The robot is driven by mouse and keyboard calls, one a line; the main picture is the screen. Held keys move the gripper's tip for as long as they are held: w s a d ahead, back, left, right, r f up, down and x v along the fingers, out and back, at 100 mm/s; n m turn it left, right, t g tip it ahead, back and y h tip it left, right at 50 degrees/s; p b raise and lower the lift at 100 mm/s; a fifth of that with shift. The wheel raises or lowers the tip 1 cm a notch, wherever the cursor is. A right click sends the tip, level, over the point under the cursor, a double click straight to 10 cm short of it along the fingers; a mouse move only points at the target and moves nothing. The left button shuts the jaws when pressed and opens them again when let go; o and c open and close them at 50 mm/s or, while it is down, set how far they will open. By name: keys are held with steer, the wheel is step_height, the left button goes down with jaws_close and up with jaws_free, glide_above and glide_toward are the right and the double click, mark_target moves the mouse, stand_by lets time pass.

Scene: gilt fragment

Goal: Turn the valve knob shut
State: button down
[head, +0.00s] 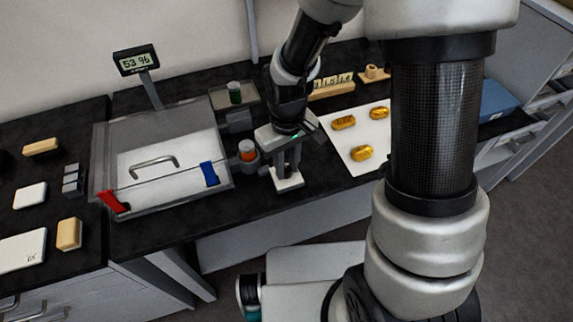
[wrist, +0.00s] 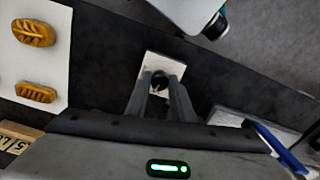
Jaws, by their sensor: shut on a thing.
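The valve knob (wrist: 158,79) is a small dark round piece on a pale square plate (wrist: 150,66). The plate also shows in the head view (head: 289,184), near the bench's front edge. My gripper (head: 286,170) points down over the plate, and its fingers hide most of the knob in the head view. In the wrist view my gripper (wrist: 159,88) has one finger on each side of the knob and is shut on it. I cannot tell how far the knob is turned.
A clear-fronted box (head: 165,158) with red and blue clips and a display (head: 136,60) stand left of my gripper. An orange-banded cylinder (head: 248,153) is close by on the left. A white sheet (head: 350,140) with gold pieces (head: 362,153) lies to the right.

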mark_target(287, 169)
steer(key=shift+n, duration=1.6)
steer(key=c, duration=1.5)
jaws_free()
steer(key=shift+c, duration=0.2)
steer(key=shift+r, duration=0.1)
step_height(287, 169, up, 17)
steer(key=p, duration=0.2)
steer(key=shift+r, duration=0.15)
steer(key=shift+d, duration=0.1)
